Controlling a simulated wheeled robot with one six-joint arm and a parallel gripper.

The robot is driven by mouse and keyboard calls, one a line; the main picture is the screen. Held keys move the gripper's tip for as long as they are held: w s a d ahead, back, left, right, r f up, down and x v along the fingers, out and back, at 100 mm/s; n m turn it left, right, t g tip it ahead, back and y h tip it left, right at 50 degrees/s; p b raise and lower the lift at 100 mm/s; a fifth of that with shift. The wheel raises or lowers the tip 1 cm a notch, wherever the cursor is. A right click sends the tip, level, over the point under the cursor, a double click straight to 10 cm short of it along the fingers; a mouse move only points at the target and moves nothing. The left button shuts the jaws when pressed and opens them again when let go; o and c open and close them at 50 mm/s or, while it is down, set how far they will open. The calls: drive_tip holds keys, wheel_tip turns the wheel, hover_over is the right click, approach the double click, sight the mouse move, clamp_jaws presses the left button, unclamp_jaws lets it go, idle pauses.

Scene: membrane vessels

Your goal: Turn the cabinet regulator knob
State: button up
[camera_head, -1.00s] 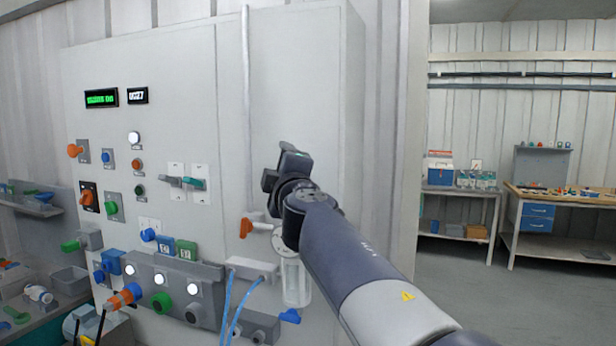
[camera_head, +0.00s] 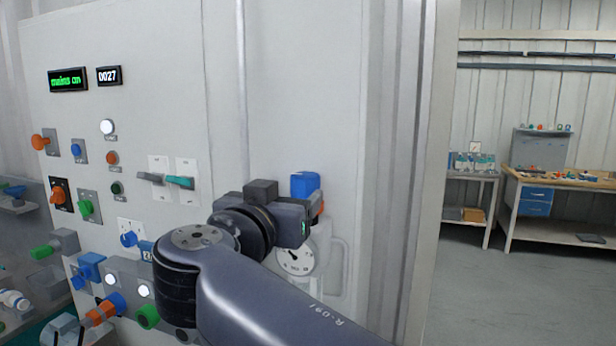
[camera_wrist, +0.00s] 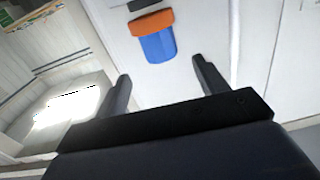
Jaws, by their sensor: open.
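The regulator knob (camera_head: 305,184) is a blue cap with an orange collar low on the cabinet's right part, partly hidden by my gripper. A round white dial gauge (camera_head: 296,258) shows just below it. In the wrist view the blue knob (camera_wrist: 158,47) and its orange collar stand ahead of my gripper (camera_wrist: 160,72), in line with the gap between the two fingers. The fingers are apart and empty, and the knob appears beyond their tips. In the head view my gripper's fingertips are largely hidden by its own body and wrist.
The cabinet panel (camera_head: 100,25) carries several knobs, lamps and a teal lever (camera_head: 180,182) left of my arm. Lower fittings are partly hidden behind my arm. A workbench (camera_head: 560,190) and a shelf stand at the far right, with open floor before them.

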sight(300, 186)
drive_tip(key=p+x, duration=0.3)
drive_tip(key=x, duration=0.5)
drive_tip(key=shift+w+r+p, duration=0.1)
drive_tip(key=shift+w+p, duration=0.05)
drive_tip(key=shift+p, duration=0.2)
drive_tip(key=shift+w+d, duration=0.25)
drive_tip(key=shift+w, duration=0.3)
drive_tip(key=shift+c, duration=0.6)
